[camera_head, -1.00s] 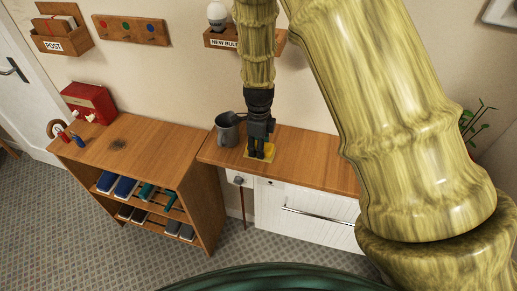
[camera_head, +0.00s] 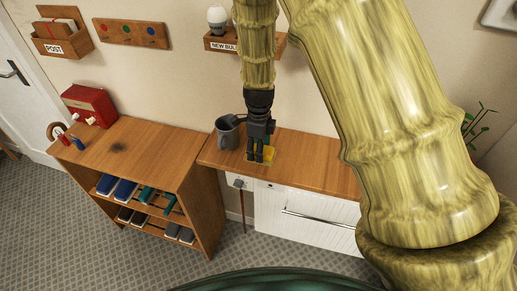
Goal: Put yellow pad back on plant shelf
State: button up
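A green plant (camera_head: 478,125) shows at the right edge, partly behind my arm. The shelf it belongs to is hidden.
A wooden shelf unit (camera_head: 150,150) with a red box (camera_head: 90,105) on top stands at the left. A wall shelf (camera_head: 220,42) holding a bulb is behind my arm. The cabinet top right of the pad is clear.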

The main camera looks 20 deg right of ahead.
notch_tip(320, 180, up, 12)
jog(key=b, duration=0.3)
jog(key=shift+f, duration=0.25)
dwell(0.3)
